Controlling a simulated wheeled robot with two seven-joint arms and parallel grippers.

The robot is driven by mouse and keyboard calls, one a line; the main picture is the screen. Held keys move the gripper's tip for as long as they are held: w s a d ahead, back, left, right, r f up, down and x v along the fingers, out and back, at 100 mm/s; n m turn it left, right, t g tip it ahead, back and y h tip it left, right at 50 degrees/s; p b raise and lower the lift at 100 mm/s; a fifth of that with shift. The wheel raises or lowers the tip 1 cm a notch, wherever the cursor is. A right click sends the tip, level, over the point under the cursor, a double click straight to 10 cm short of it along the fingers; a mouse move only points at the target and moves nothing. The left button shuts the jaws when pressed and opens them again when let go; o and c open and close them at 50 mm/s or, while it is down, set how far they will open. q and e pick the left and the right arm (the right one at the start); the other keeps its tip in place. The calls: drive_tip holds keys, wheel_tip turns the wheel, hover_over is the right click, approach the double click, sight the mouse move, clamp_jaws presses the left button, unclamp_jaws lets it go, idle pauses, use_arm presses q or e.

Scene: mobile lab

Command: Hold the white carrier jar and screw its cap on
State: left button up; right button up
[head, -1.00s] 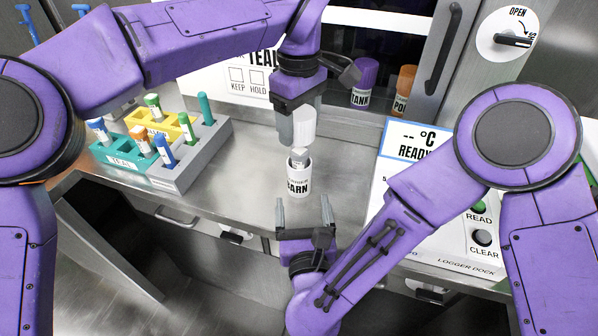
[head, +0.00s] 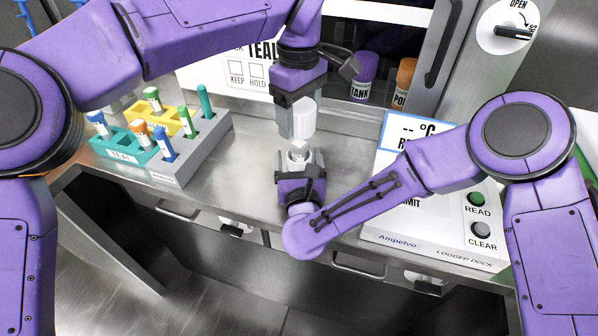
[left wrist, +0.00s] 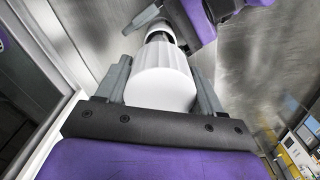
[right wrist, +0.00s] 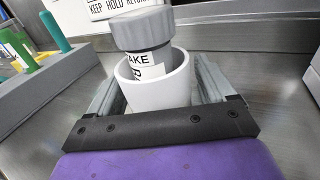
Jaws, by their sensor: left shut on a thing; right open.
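My left gripper (head: 296,132) is shut on the white cap (head: 304,118), which it holds above the jar; the cap fills the middle of the left wrist view (left wrist: 165,85). The white carrier jar (right wrist: 150,92) stands upright and open on the bench, with a grey-capped bottle (right wrist: 143,28) sticking out of its mouth. My right gripper (right wrist: 158,78) is open, with one finger on each side of the jar. In the head view my right gripper (head: 300,165) hides most of the jar. Whether the fingers touch the jar I cannot tell.
A tube rack (head: 190,158) with several coloured tubes stands at the left. The logger dock (head: 425,228) is at the right, under my right forearm. Purple (head: 364,78) and orange-capped (head: 402,84) jars stand at the back. The bench's front edge is close to my right gripper.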

sight(299, 144)
use_arm(q)
drive_tip(key=shift+f, duration=0.1)
use_arm(e)
drive_tip(key=c, duration=1.5)
use_arm(q)
drive_tip(key=shift+f, duration=2.4)
drive_tip(key=shift+f, duration=0.1)
drive_tip(key=shift+f, duration=0.8)
drive_tip(key=shift+f, duration=0.6)
use_arm(e)
clamp_jaws()
